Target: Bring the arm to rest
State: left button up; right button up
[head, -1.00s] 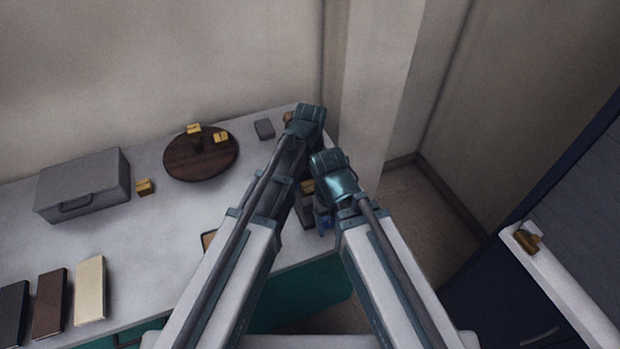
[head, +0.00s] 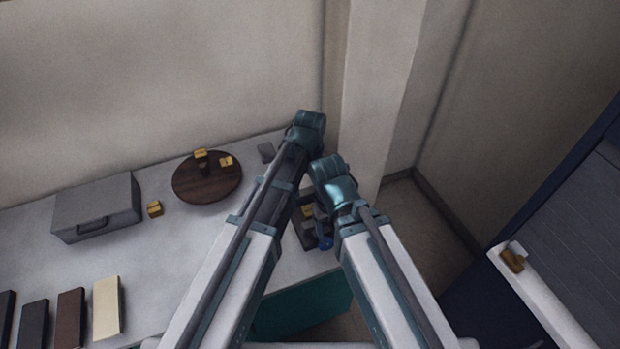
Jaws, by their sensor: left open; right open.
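My two arms come up from the bottom edge in white and dark links and end in teal parts close together, over the right end of the table. My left gripper (head: 308,132) is at the higher end, near the table's back right corner. My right gripper (head: 333,182) is lower and a little to the right. Both are open; their fingers are mostly hidden by the arms. I see nothing held in either.
A dark tray (head: 307,236) with a blue item (head: 326,243) lies between my arms. A wall column (head: 380,90) stands close behind.

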pick_arm(q)
jog(key=shift+a, duration=0.1)
jog(key=s+a+n, duration=0.5)
jog(key=a+n, duration=0.3)
jog(key=n, duration=0.8)
jog(key=s+a+n, duration=0.4)
jog(key=a+n, duration=0.5)
jog(key=n, duration=0.6)
jog(key=s+d+m, duration=0.1)
jog(key=s+d, duration=0.2)
jog(key=d, duration=0.2)
jog(key=s+d+m+y, duration=0.1)
jog(key=s+d+m, duration=0.1)
jog(key=d, duration=0.4)
jog(key=shift+s, duration=0.5)
jog(key=shift+s+d, duration=0.1)
